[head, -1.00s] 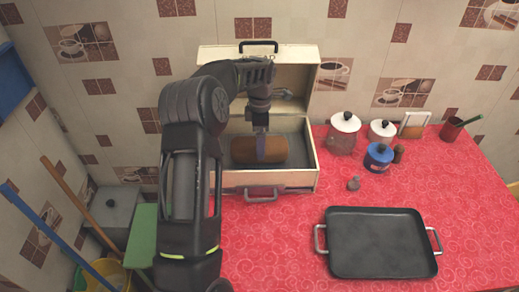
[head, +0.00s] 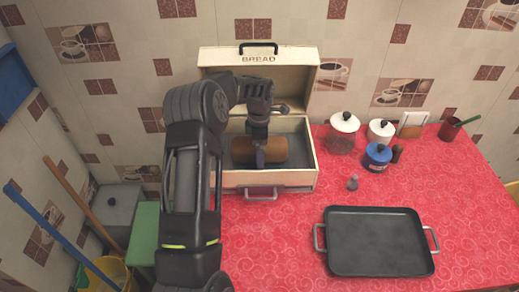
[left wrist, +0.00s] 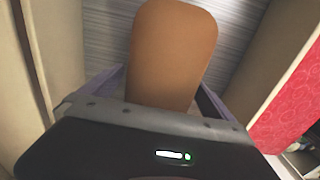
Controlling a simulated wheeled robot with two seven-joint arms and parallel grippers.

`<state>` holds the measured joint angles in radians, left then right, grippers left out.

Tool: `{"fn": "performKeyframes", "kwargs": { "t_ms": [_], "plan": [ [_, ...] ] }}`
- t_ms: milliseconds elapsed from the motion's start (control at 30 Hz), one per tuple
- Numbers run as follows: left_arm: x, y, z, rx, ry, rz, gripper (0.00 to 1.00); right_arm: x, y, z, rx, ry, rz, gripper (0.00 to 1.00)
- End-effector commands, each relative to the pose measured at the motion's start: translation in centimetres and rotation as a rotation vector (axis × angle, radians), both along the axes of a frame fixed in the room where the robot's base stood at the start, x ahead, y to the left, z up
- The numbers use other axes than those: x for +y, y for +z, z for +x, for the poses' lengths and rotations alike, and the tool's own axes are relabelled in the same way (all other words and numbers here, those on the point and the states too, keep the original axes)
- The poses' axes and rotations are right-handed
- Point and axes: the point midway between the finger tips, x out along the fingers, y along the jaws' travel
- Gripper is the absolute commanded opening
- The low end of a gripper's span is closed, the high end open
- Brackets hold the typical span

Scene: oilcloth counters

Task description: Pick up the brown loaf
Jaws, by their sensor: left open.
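The brown loaf (head: 275,151) lies inside the open cream bread box (head: 290,178), on its grey floor. My left gripper (head: 260,158) is open and reaches down into the box from above, over the loaf's middle. In the left wrist view the loaf (left wrist: 172,50) shows between the two fingers, one on each side of it. I cannot tell whether the fingers touch it. The arm hides part of the box's left side. My right gripper is not in view.
The box's lid stands open behind the loaf, and its front wall has a handle (head: 261,192). To the right are a glass jar (head: 342,138), a white-lidded pot (head: 380,131) and a blue pot (head: 377,157). A dark tray (head: 376,243) lies at front right on the red oilcloth.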

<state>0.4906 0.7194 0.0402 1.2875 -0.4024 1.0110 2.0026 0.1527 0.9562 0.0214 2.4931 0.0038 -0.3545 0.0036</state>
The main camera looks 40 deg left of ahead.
Motion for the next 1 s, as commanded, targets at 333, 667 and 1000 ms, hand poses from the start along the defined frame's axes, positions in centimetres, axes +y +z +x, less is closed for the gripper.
{"fn": "performKeyframes", "kwargs": {
  "t_ms": [333,667,1000],
  "plan": [
    [0.01,0.03,0.0,0.0,0.0,0.0,0.82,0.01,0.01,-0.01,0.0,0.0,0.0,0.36],
    [0.01,0.03,0.01,0.0,0.0,0.0,0.55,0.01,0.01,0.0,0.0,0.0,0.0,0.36],
    [0.01,0.03,0.01,0.0,0.0,0.0,0.27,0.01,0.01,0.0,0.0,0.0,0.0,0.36]
  ]
}}
